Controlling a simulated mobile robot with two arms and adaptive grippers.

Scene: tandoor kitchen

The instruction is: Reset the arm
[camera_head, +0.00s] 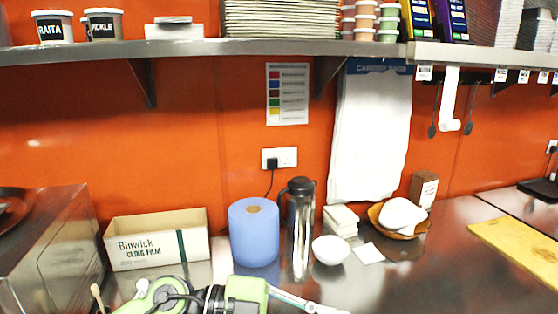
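An arm of mine with green, white and black parts shows at the bottom edge, left of centre, and points right. It appears to be my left arm. The slim grey and white part at its right end looks like my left gripper (305,303). The gripper is low in the picture and partly cut off by the bottom edge. I cannot tell whether its fingers are apart or together, and no held thing shows. My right arm and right gripper are not in view.
Behind the arm on the steel counter stand a cling film box (158,240), a blue roll (254,234), a steel flask (299,225), a white bowl (331,250) and a brown bowl (410,233). A yellow board (515,250) lies right. A loaded shelf (240,47) runs above.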

